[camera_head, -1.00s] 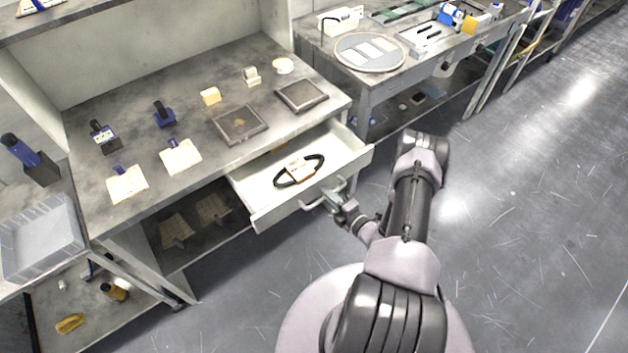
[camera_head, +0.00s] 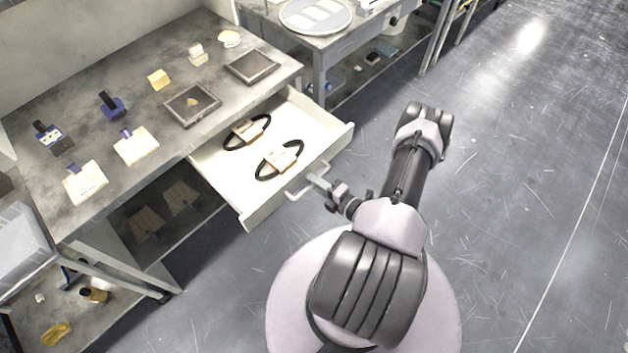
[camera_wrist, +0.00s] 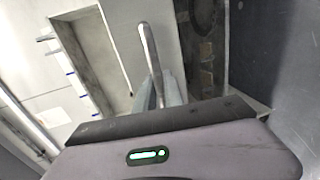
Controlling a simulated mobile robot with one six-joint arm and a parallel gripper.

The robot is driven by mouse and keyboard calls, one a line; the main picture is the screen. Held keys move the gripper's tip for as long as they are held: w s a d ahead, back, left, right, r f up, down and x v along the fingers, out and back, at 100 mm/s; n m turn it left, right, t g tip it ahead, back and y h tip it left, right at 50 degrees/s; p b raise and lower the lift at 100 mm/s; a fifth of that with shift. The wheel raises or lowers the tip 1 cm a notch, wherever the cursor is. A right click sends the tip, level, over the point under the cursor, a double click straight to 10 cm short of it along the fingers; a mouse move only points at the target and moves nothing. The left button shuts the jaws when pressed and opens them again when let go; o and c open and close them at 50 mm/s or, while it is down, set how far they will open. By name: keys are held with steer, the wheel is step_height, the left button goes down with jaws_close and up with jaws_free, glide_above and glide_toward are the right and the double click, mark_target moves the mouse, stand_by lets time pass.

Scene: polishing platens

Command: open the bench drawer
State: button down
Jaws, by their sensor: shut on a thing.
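The bench drawer (camera_head: 229,187) is pulled well out from under the grey bench top. Inside it lie two dark looped belts with paper bands, one farther back (camera_head: 247,132) and one nearer the front (camera_head: 280,160). The bar handle (camera_head: 296,193) is on the drawer's front panel. My gripper (camera_head: 313,181) is at the handle, with its fingers shut on it. In the wrist view the handle (camera_wrist: 149,50) runs as a pale bar down between the two fingers (camera_wrist: 158,95). The fingers partly hide the handle there.
The bench top (camera_head: 150,185) holds several blue-handled tools, pads and two dark square trays (camera_head: 192,104). A lower shelf with pale pieces (camera_head: 181,196) is under the bench. A second table with a round plate (camera_head: 316,15) stands behind. Open floor (camera_head: 500,180) is to the right.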

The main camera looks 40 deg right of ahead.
steer(key=c, duration=1.5)
jaws_free()
steer(key=shift+o, duration=0.2)
steer(key=p+v, duration=0.1)
steer(key=v, duration=1.6)
steer(key=shift+s, duration=0.2)
